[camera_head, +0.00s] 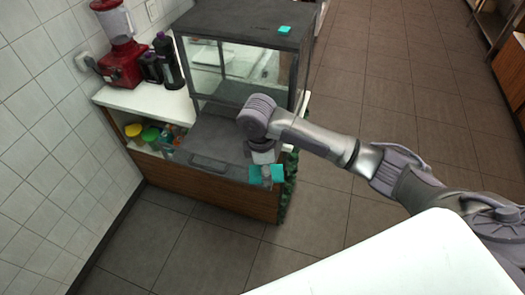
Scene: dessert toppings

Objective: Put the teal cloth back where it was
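Teal cloth (277,173) shows on both sides of my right gripper (266,171), at the front right corner of the counter below the glass display case. The gripper points down there, and its fingers cover the middle of the cloth. I cannot tell whether the fingers are shut on it or whether the cloth rests on the counter. A smaller flat teal piece (284,29) lies on top of the display case (245,25); I cannot tell what it is. My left gripper is not in view.
The counter (140,100) carries a red blender (122,62) and dark bottles (167,62) at the left. Coloured tubs (151,135) stand on a lower shelf. A tiled wall borders the left. Open floor (370,90) lies to the right.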

